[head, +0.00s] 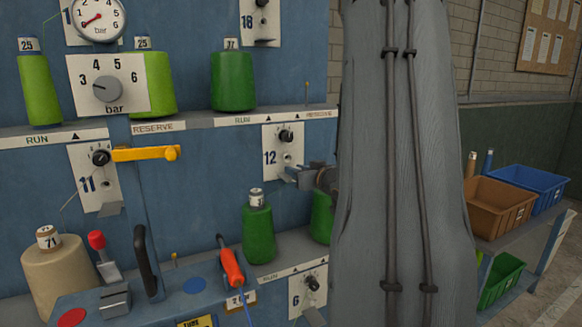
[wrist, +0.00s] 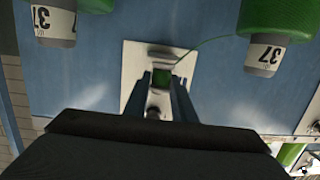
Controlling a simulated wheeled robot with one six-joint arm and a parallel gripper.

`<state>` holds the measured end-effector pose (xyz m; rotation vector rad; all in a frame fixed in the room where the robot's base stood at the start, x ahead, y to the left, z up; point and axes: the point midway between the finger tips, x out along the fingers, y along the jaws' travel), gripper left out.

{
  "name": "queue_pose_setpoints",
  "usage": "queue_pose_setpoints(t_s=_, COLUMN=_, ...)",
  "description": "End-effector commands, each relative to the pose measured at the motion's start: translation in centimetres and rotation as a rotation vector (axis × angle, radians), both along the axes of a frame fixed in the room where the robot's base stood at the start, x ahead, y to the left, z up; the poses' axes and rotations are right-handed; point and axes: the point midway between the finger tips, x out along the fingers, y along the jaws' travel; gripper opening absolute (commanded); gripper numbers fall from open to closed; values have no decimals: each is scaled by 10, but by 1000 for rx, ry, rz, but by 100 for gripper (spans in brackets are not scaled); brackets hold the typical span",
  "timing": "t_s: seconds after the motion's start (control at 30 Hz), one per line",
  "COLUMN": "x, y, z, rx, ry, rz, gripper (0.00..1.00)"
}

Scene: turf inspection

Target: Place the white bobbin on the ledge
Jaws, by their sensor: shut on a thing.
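No clearly white bobbin is in view. The nearest match is a cream bobbin (head: 62,275) with a tag reading 71, upright at the lower left in the head view. Shelf ledges run across the blue frame, one marked RESERVE (head: 160,127). Which ledge is meant I cannot tell. My gripper (head: 297,175) is at the white plate marked 12 (head: 270,145), far to the right of the cream bobbin. In the wrist view my gripper (wrist: 162,88) is close to that plate's grey bracket (wrist: 175,57). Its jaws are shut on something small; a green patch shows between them.
Green bobbins (head: 232,82) stand on the upper shelf, others (head: 258,230) on the lower. A yellow lever (head: 145,154) sticks out left of my gripper. An orange-handled tool (head: 230,265) and a black handle (head: 147,260) stand low in front. Bins (head: 500,205) are at right.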

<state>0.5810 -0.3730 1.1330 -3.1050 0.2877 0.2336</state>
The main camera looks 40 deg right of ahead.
Motion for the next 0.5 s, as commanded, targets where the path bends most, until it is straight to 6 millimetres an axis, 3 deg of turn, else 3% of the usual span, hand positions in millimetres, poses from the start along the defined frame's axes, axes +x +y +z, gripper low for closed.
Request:
queue_pose_setpoints(t_s=0.3, x=42, y=-6, z=0, rx=0, ry=0, rz=4, gripper=2)
queue_pose_setpoints(t_s=0.5, x=38, y=-7, z=-2, rx=-1, ry=0, rz=0, gripper=2)
